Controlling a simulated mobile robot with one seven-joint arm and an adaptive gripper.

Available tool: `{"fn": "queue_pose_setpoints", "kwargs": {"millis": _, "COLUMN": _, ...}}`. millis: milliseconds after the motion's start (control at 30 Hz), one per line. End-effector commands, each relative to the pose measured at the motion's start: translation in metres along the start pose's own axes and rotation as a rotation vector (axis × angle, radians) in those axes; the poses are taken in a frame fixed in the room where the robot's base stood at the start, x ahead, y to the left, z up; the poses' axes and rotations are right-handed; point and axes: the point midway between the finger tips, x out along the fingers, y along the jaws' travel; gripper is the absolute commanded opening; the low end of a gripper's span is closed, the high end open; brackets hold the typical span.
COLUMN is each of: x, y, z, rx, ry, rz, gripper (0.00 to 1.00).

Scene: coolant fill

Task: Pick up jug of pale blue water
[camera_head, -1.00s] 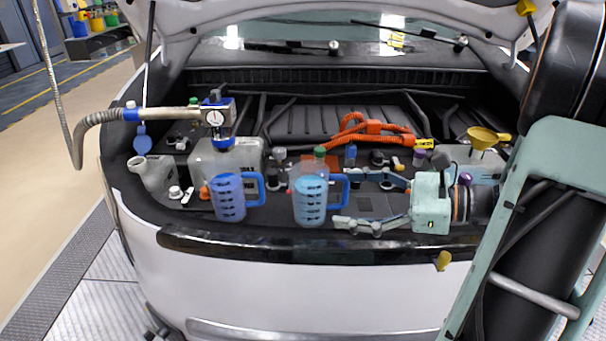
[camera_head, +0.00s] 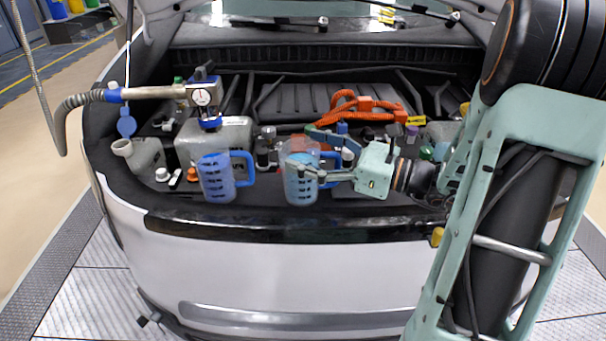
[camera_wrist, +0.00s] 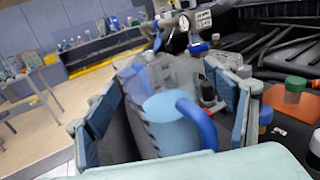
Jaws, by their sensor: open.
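The jug of pale blue water (camera_head: 301,188) stands upright at the front edge of the engine bay, its blue handle on the right. My gripper (camera_head: 300,148) reaches in from the right, jaws open, one finger in front of the jug and one behind. In the wrist view the jug (camera_wrist: 172,130) stands between the spread fingers, its handle towards my palm. I see a gap at the fingers and no firm grip. Part of the jug is hidden by the near finger.
A second jug of deeper violet-blue liquid (camera_head: 216,180) stands just left. Behind are a whitish tank (camera_head: 215,140), a gauge with hose (camera_head: 201,97) and orange cables (camera_head: 360,103). The dark front ledge (camera_head: 270,228) lies below the jugs.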

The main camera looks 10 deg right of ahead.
Motion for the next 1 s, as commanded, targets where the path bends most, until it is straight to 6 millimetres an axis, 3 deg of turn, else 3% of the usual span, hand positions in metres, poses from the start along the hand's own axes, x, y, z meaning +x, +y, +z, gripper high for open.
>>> {"fn": "queue_pose_setpoints", "kwargs": {"millis": 100, "x": 0.0107, "y": 0.0001, "z": 0.0003, "rx": -0.001, "ry": 0.000, "rz": 0.000, "gripper": 0.78}}
{"fn": "queue_pose_setpoints", "kwargs": {"millis": 367, "x": 0.0123, "y": -0.0003, "z": 0.0007, "rx": -0.001, "ry": 0.000, "rz": -0.001, "gripper": 0.76}}
{"fn": "queue_pose_setpoints", "kwargs": {"millis": 1000, "x": 0.0119, "y": -0.0003, "z": 0.0005, "rx": -0.001, "ry": 0.001, "rz": -0.001, "gripper": 0.06}}
